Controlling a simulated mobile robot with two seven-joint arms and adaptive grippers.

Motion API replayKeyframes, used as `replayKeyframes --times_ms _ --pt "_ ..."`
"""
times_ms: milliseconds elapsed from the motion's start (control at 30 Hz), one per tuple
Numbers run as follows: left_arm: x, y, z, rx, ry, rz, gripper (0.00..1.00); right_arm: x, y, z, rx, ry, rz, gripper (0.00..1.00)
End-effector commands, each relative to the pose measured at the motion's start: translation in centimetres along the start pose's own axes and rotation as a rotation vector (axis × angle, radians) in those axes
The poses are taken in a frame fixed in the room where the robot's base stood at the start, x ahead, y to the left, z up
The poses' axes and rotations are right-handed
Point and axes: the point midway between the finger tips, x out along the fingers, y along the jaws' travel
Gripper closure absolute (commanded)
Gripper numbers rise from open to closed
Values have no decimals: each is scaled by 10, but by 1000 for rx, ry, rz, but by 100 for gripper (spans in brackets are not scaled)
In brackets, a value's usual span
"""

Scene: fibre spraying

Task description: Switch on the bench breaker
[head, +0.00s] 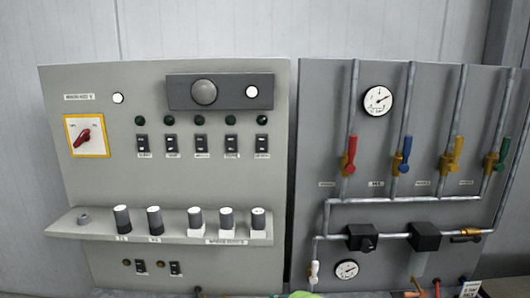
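The bench breaker appears to be the red rotary switch (84,137) on a white plate with a yellow border, at the upper left of the left grey panel (65,190). Its red handle sits at a slant, pointing toward the upper right. The small lettering around it is too small to read surely. Neither of my grippers shows in the head view, and nothing covers the switch.
The right panel (330,90) carries pipes, coloured valves (348,155) and gauges (377,101).

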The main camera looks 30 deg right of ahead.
Motion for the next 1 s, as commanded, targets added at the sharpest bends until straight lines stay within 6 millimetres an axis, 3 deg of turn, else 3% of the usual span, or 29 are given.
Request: replayKeyframes --times_ms 33,200,367,600,800,1000 --pt "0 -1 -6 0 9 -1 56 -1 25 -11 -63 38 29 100" --pt "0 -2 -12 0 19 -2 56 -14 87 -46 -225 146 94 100" --pt "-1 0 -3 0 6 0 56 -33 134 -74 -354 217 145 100" --pt "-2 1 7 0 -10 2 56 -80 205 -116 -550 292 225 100" --pt "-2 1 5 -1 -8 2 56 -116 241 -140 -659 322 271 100" --pt "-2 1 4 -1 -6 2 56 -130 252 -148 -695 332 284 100"
